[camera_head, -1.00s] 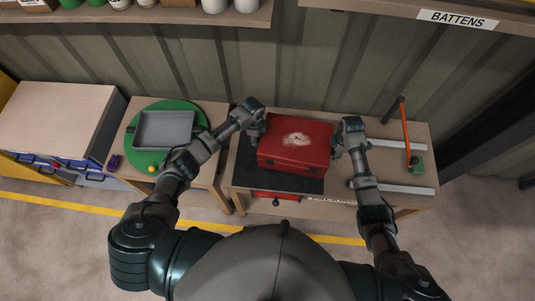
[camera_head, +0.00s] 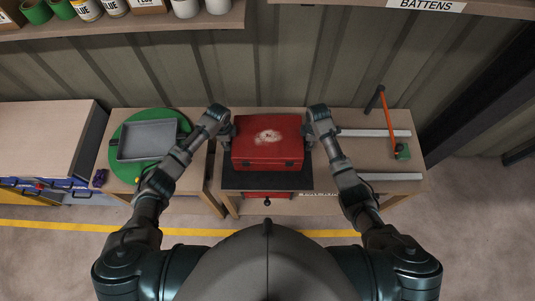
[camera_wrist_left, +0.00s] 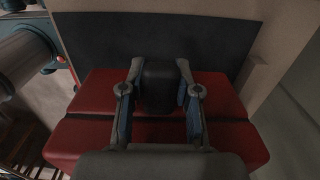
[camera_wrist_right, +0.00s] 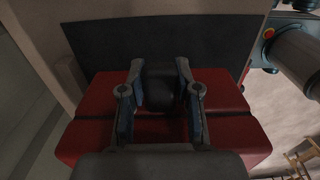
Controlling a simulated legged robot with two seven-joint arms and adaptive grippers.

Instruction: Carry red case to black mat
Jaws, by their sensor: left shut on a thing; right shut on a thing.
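The red case (camera_head: 268,150), with a pale worn patch on its lid, is between my two grippers, over the black mat (camera_head: 264,180). The mat shows in front of the case in the head view. My left gripper (camera_head: 229,133) is shut on the case's left side. My right gripper (camera_head: 308,131) is shut on its right side. In the left wrist view the fingers (camera_wrist_left: 160,95) close on a dark handle against the red side. The right wrist view shows the same grip (camera_wrist_right: 160,95). Whether the case's underside touches the mat cannot be told.
A grey tray (camera_head: 147,141) sits on a green round mat (camera_head: 117,159) on the table at left. An orange-handled tool (camera_head: 389,122) and metal battens (camera_head: 375,133) lie right of the case. A shelf (camera_head: 180,22) hangs above at the back.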

